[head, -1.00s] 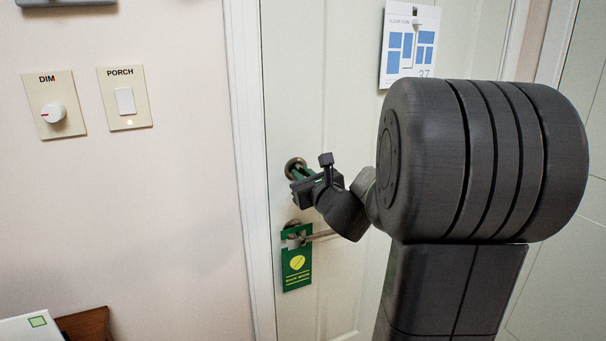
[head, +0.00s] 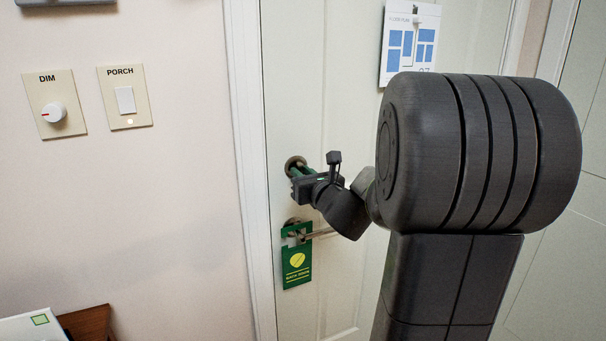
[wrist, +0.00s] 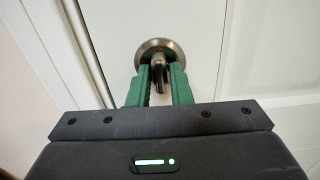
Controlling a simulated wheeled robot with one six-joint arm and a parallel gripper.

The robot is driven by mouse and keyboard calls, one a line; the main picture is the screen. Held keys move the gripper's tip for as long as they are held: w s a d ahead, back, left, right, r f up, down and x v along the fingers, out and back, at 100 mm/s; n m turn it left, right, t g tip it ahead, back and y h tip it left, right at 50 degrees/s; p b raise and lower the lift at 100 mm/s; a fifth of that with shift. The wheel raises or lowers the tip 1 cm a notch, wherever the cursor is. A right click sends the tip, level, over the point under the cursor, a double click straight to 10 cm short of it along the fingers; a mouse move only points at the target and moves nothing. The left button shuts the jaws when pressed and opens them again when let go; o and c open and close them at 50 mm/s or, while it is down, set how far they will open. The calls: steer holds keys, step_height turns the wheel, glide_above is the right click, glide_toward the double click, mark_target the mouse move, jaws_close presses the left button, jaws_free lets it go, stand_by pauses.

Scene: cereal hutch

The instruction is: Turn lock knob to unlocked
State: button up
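The lock knob (wrist: 158,67) is a small metal thumb-turn on a round metal rosette on the white door (head: 340,80). In the wrist view it stands close to upright, between the tips of my gripper's two green fingers (wrist: 161,72). The fingers are apart, with the knob in the gap; I see no clear grip on it. In the head view my gripper (head: 299,181) is at the rosette (head: 294,165) and hides most of the knob. Whether the fingertips touch it is hard to tell.
A lever handle (head: 318,234) with a green hanging tag (head: 297,262) is just below my gripper. A floor-plan sheet (head: 409,46) hangs higher on the door. The door frame (head: 244,150) runs close on the left; a dimmer (head: 54,112) and porch switch (head: 125,100) are on the wall.

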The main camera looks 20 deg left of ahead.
steer(key=shift+o, duration=1.3)
steer(key=shift+d, duration=0.1)
steer(key=v, duration=1.3)
steer(key=shift+s+d+p, duration=0.15)
steer(key=shift+s+p, duration=0.15)
steer(key=x, duration=1.4)
steer(key=shift+b, duration=0.3)
steer(key=shift+d, duration=0.15)
